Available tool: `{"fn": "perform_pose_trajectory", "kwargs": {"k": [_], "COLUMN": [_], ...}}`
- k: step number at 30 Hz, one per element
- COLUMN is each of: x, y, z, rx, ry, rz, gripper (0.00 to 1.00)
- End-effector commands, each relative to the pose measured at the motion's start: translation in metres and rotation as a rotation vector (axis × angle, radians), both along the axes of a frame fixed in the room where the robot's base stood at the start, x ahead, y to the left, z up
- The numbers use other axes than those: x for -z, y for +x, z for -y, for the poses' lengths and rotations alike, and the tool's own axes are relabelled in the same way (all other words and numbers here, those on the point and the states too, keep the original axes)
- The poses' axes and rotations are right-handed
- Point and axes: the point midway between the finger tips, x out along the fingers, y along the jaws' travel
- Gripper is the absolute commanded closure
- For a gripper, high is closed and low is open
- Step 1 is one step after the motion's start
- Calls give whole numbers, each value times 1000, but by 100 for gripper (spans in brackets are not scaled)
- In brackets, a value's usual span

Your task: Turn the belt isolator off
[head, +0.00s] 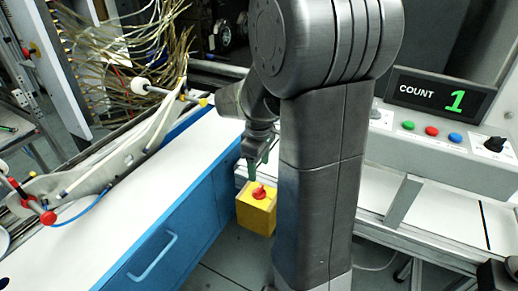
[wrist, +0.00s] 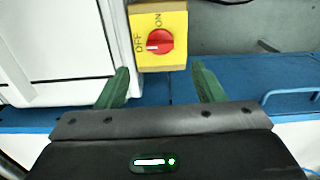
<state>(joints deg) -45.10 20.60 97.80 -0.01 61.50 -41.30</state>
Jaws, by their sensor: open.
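The belt isolator is a yellow box (head: 256,215) with a red rotary knob (head: 259,192), left of my arm column in the head view. In the wrist view the yellow plate (wrist: 146,20) reads OFF at the left and ON at the top. The white mark on the red knob (wrist: 160,42) points left, at OFF. My gripper (wrist: 162,70) is open, its green fingers spread to either side below the knob, with nothing between them. In the head view my gripper (head: 252,166) is just above the box and apart from the knob, as far as I can tell.
A blue cabinet with a white top (head: 140,170) stands left of the box. A control panel (head: 440,150) with coloured buttons and a display (head: 441,97) reading COUNT 1 is at the right. Bundled cables (head: 125,60) hang at the back left.

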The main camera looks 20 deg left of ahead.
Motion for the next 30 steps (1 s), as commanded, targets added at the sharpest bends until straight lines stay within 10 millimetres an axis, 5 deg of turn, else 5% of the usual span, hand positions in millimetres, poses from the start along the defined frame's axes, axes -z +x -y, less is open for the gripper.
{"fn": "perform_pose_trajectory", "kwargs": {"k": [3, 10, 30], "x": [-27, -52, -50], "y": [1, 0, 0], "z": [-1, 0, 0], "rx": [0, -1, 0], "ry": [4, 1, -2], "rz": [3, 1, -1], "gripper": [38, 38, 38]}}
